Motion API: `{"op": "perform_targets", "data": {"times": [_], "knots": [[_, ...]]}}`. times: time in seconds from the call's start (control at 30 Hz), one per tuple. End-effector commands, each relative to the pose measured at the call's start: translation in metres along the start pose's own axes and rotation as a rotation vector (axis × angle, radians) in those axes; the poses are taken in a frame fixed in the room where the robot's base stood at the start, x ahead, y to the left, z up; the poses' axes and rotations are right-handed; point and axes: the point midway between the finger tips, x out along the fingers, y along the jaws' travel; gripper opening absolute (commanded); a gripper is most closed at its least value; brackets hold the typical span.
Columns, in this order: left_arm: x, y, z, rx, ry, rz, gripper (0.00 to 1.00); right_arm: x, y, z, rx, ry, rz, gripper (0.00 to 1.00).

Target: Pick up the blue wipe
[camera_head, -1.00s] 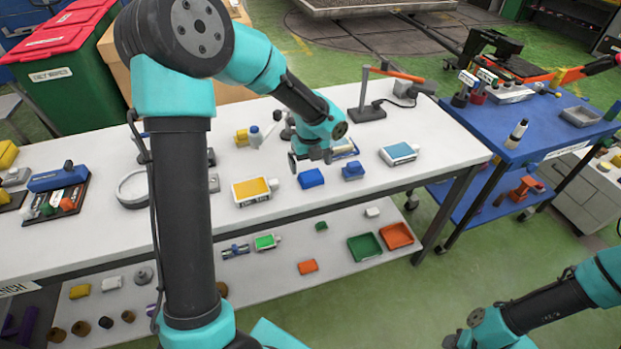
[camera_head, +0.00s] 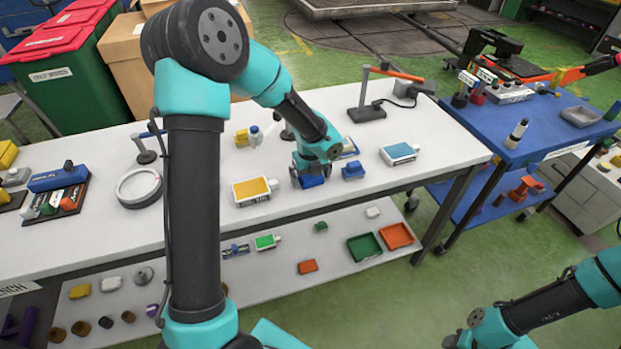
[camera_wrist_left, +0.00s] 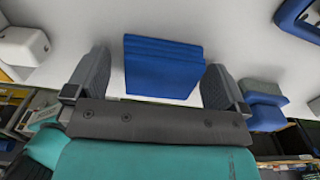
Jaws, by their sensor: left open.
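The blue wipe (camera_wrist_left: 160,66) is a folded, layered blue block on the white bench top (camera_head: 110,240). In the left wrist view it lies between and just ahead of the two fingers of my left gripper (camera_wrist_left: 155,85), with a gap on each side. In the head view my left gripper (camera_head: 310,174) is low over the bench and partly covers the wipe (camera_head: 313,182). The left gripper is open and holds nothing. My right arm shows at the lower right of the head view, but its gripper fingers cannot be made out.
Another blue block (camera_head: 353,171) stands close right of the wipe, and it also shows in the wrist view (camera_wrist_left: 262,103). A yellow-labelled box (camera_head: 254,191) is close on the left. A blue-labelled box (camera_head: 399,153) lies further right. The bench's front edge is near.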

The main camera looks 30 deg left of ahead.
Motion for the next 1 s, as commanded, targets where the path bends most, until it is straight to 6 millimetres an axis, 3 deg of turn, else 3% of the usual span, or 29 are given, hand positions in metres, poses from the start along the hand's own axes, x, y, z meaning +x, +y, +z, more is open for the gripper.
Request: {"op": "perform_targets", "data": {"times": [0.33,0.83,1.0], "knots": [[-0.0004,0.0001,0.0,0.0,0.0,0.0,0.99,0.0,0.0,0.0,0.0,0.0,0.0,0.43],[-0.0005,0.0001,0.0,0.0,0.0,0.0,0.51,0.0,0.0,0.0,0.0,0.0,0.0,0.43],[-0.0006,0.0001,0.0,0.0,0.0,0.0,0.51,0.0,0.0,0.0,0.0,0.0,0.0,0.43]]}}
